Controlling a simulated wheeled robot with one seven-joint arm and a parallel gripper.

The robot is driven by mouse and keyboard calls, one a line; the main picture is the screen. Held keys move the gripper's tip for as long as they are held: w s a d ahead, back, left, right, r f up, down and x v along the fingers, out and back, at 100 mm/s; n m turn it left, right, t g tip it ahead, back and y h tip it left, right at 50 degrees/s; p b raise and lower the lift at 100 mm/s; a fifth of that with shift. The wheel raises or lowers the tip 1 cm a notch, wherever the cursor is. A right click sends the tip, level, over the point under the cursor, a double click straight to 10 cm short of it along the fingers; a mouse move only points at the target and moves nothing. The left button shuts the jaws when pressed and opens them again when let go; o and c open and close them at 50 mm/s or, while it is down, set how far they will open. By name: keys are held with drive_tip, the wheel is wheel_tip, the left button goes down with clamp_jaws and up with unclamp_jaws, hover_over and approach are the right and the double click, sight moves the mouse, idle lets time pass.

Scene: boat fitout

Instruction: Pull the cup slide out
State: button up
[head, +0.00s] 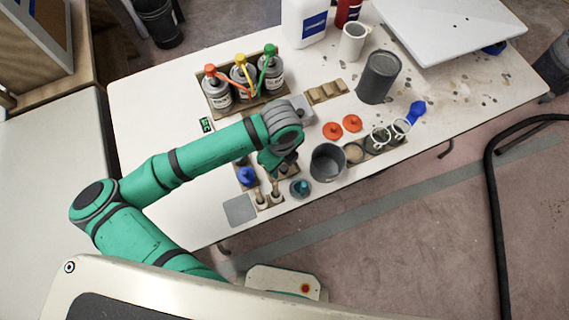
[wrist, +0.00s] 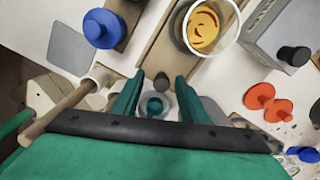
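My gripper (wrist: 156,82) is open in the wrist view, with one green finger on each side. A small dark grey knob (wrist: 161,81) shows between the fingers; I cannot tell whether they touch it. Behind it a brown wooden board (wrist: 151,56) runs up the picture, probably the cup slide. In the head view my gripper (head: 284,170) points down at the table, and my wrist hides the cup and most of the board.
A teal-topped pot (head: 300,188) and a grey bucket (head: 328,162) stand close by. Wooden-handled tools (wrist: 62,108) and a blue knob (wrist: 102,28) are left of my fingers. A grey box (wrist: 278,38) with a black knob and red lids (wrist: 260,95) are to the right.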

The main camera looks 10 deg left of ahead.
drive_tip(key=shift+d, duration=0.3)
drive_tip(key=shift+r, duration=0.2)
wheel_tip(320, 180, up, 10)
drive_tip(key=shift+r, duration=0.15)
drive_tip(key=shift+s, duration=0.1)
idle(0.3)
